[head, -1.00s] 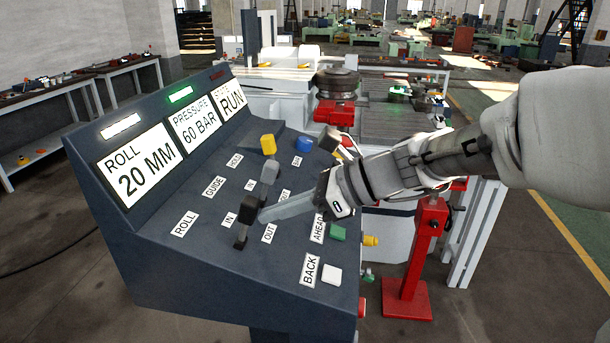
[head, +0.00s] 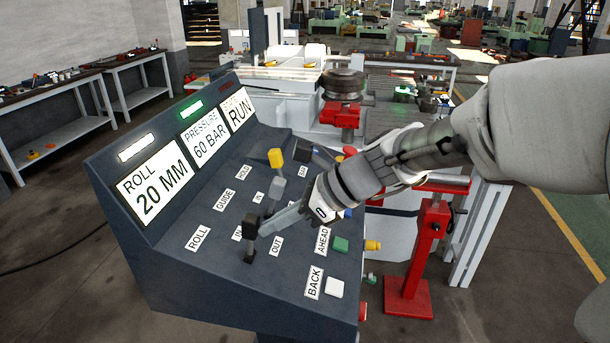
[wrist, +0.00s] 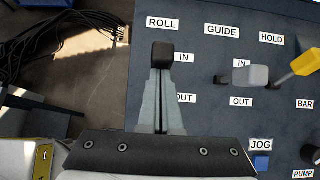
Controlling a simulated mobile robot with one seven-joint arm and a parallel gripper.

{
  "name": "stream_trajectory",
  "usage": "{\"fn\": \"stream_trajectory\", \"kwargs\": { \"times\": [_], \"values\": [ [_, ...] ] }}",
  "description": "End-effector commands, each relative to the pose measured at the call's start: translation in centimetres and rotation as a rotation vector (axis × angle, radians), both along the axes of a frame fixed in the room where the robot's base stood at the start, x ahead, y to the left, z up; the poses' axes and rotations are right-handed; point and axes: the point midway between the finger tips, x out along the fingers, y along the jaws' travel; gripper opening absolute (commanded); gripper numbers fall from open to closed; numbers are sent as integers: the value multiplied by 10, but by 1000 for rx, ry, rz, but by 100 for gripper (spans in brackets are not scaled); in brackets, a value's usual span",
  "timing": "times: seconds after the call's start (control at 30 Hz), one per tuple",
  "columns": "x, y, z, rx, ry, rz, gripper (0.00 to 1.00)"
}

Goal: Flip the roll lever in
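The roll lever (head: 250,226) is a short stalk with a black knob on the sloping control panel. It stands nearest the ROLL label (head: 198,238), and its knob partly covers the roll IN label. In the wrist view the black knob (wrist: 162,55) is just beyond my fingertips, beside and above the IN label (wrist: 184,58). My gripper (head: 270,226) reaches in from the right, its fingers together and pointing at the lever from the OUT side (head: 276,246). The fingertips look against the lever; they hide its stalk in the wrist view, so exact contact is unclear.
The grey guide lever (head: 277,188) and yellow hold lever (head: 275,157) stand farther up the panel. A green button (head: 341,244) and white button (head: 334,288) lie right of the roll lever. The displays (head: 155,188) read ROLL 20 MM, PRESSURE 60 BAR and RUN.

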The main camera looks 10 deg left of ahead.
Motion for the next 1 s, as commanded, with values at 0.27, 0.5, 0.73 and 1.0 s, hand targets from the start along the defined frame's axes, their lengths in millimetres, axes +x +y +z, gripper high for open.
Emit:
{"fn": "stream_trajectory", "kwargs": {
  "times": [0.27,0.5,0.73,1.0],
  "values": [
    [0,14,10,-58,7,3,0],
    [1,25,12,-58,6,3,0],
    [2,31,12,-57,6,3,0],
    [2,34,13,-54,4,3,0]
  ]
}}
